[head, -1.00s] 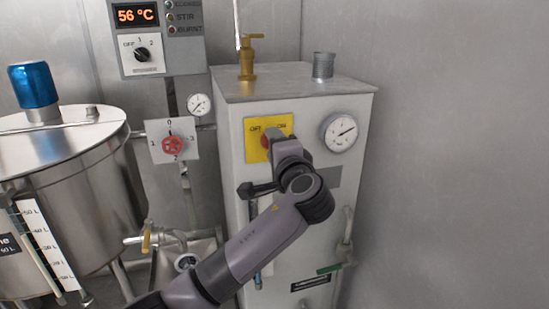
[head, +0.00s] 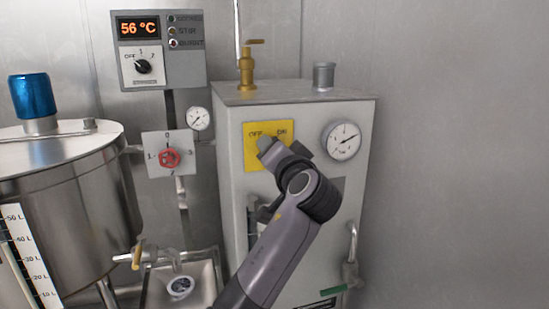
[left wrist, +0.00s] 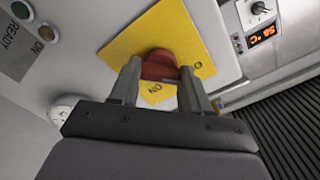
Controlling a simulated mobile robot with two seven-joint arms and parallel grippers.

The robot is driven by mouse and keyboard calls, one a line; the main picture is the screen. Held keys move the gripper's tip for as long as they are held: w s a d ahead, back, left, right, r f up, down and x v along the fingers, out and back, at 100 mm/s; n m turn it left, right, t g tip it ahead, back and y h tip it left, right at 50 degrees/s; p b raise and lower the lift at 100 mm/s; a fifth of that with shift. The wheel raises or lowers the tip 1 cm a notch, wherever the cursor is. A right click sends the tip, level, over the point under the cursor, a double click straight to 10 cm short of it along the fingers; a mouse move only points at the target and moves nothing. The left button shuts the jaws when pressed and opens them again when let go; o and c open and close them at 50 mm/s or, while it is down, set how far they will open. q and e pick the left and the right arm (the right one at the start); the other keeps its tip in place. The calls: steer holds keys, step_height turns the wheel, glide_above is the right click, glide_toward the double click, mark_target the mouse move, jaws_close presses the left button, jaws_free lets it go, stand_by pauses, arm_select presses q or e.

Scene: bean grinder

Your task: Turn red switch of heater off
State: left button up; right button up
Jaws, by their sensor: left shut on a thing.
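The heater (head: 230,165) is a pale grey metal cabinet with a yellow plate (head: 283,128) on its front, marked OFF at left and ON at right. The red switch (left wrist: 159,63) sits on that plate (left wrist: 160,35) in the left wrist view. My left gripper (left wrist: 163,74) is shut on the red switch, one finger on each side. In the head view my left gripper (head: 266,144) is at the plate and hides the switch. The switch's exact angle is hard to tell. My right gripper is not in view.
A round gauge (head: 342,140) is right of the plate. A brass valve (head: 247,65) and a pipe stub (head: 324,76) stand on top. Left are a panel reading 56 °C (head: 138,28), a red knob (head: 170,158) and a steel tank (head: 75,190).

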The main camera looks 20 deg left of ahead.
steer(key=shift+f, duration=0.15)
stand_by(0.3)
arm_select(q)
steer(key=o, duration=1.1)
steer(key=shift+c, duration=0.2)
steer(key=shift+s, duration=0.1)
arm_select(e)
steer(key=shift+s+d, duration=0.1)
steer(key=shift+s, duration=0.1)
